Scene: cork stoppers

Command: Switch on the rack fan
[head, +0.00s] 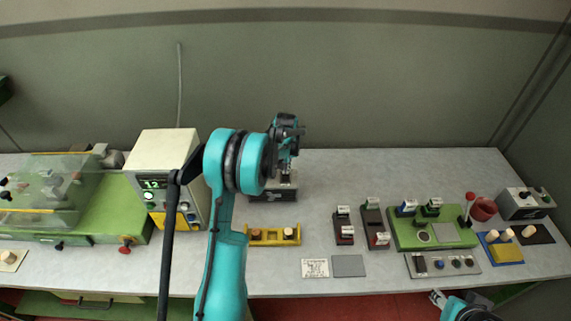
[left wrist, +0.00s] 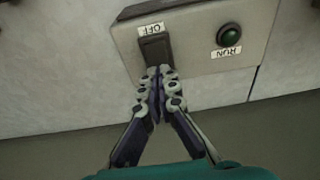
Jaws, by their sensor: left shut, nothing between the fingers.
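A grey switch box (head: 262,196) stands at the back middle of the bench, partly hidden by my left arm and gripper. In the left wrist view the box (left wrist: 200,62) carries a black rocker switch (left wrist: 154,49) with an OFF label at its upper edge, and a dark green lamp (left wrist: 229,36) labelled RUN, which looks unlit. My left gripper (head: 285,176) is shut and empty; its tips (left wrist: 160,70) are at the rocker's lower end, opposite the OFF label. Contact is hard to tell. My right gripper (head: 438,298) is at the bottom edge, its fingers unclear.
A cream cabinet (head: 160,165) with a display stands left of my arm. A yellow rack (head: 262,241) with corks lies in front of the box. A green board (head: 405,237) and a grey button panel (head: 470,264) are to the right. The bench behind them is clear.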

